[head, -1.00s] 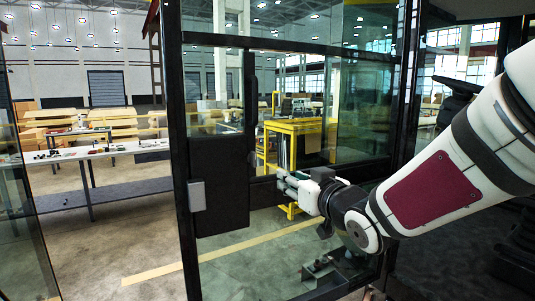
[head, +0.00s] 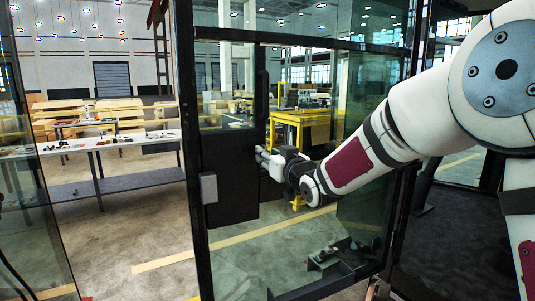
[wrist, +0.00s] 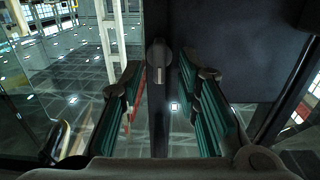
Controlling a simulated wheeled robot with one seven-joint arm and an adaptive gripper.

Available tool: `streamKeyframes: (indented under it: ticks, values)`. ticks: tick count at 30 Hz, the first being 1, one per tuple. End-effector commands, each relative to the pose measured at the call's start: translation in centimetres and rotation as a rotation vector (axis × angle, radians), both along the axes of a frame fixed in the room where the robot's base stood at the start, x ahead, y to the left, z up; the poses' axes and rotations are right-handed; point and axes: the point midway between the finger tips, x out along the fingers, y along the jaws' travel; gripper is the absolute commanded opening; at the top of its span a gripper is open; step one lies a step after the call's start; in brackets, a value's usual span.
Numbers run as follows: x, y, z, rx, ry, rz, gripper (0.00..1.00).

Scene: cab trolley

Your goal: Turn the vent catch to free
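The vent catch (wrist: 159,58) is a small grey round knob with a short pale bar pointing down, seen at the upper middle of the wrist view. It sits by the edge of a dark panel (wrist: 235,45), which also shows in the head view (head: 228,180). My gripper (wrist: 156,82) is open, with its teal-padded fingers on either side of the knob's line. I see clear gaps between the fingers and the knob, and cannot tell whether the tips reach its depth. In the head view my gripper (head: 262,157) is at the panel's right edge and the catch cannot be made out.
The panel is set in a black-framed glass door (head: 190,130), with a grey box (head: 208,188) on its left edge. A black foot plate (head: 328,255) is low down.

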Motion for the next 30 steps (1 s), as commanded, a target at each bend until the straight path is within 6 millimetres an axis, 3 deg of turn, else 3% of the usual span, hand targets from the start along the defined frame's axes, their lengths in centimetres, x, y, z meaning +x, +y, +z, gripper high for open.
streamKeyframes:
  ticks: [14, 18, 30]
  values:
    - [1.13, 0.58, -0.02, 0.000, 0.000, -0.001, 0.30]
    - [1.11, 0.57, -0.01, 0.000, 0.000, -0.001, 0.00]
    - [1.14, 0.54, -0.01, 0.023, 0.013, -0.001, 0.00]
